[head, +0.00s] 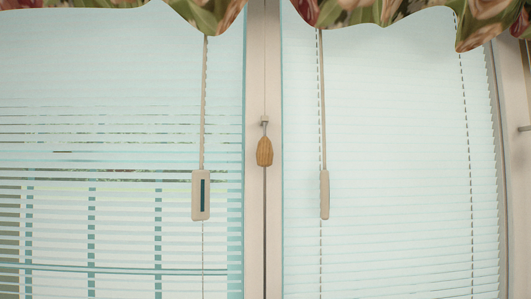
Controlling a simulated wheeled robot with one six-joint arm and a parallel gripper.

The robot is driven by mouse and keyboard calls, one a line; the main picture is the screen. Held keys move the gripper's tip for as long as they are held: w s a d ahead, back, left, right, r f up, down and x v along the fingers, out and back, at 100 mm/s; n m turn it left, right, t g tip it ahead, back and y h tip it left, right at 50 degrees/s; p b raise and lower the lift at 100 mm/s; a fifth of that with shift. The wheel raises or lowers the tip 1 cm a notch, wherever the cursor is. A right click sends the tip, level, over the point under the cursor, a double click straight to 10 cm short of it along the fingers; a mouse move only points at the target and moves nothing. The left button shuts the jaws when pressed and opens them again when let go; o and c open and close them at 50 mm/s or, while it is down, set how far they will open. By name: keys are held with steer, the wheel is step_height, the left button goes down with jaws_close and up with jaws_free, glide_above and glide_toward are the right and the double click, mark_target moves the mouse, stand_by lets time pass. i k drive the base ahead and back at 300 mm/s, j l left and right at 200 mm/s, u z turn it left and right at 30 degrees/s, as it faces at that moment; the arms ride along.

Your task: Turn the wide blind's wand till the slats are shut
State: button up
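Two blinds hang side by side. The left blind (100,65) runs past the left picture edge, so its full width is hidden; it looks like the wide one. Its upper slats look nearly closed, while gaps between its lower slats show a window frame and greenery outside. Its wand (204,110) hangs straight down near its right edge and ends in a pale flat handle (201,195) with a dark upright strip. The right blind (400,150) shows almost no gaps; its own wand ends in a slim pale handle (325,195). My gripper is not in view.
A pale post (263,70) stands between the blinds. A wooden cord pull (265,151) hangs in front of it, close to both wand handles. A flowered valance (355,10) covers the blinds' tops. A pale frame (512,170) stands at the right.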

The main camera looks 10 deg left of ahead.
mark_target(200, 191)
steer(key=k, duration=0.8)
steer(key=k+u, duration=0.15)
steer(key=u, duration=0.25)
steer(key=k+u, duration=0.15)
steer(key=u, duration=0.2)
steer(key=k+j+u, duration=0.1)
steer(key=u, duration=0.3)
steer(key=i+l+u, duration=0.45)
steer(key=l, duration=0.25)
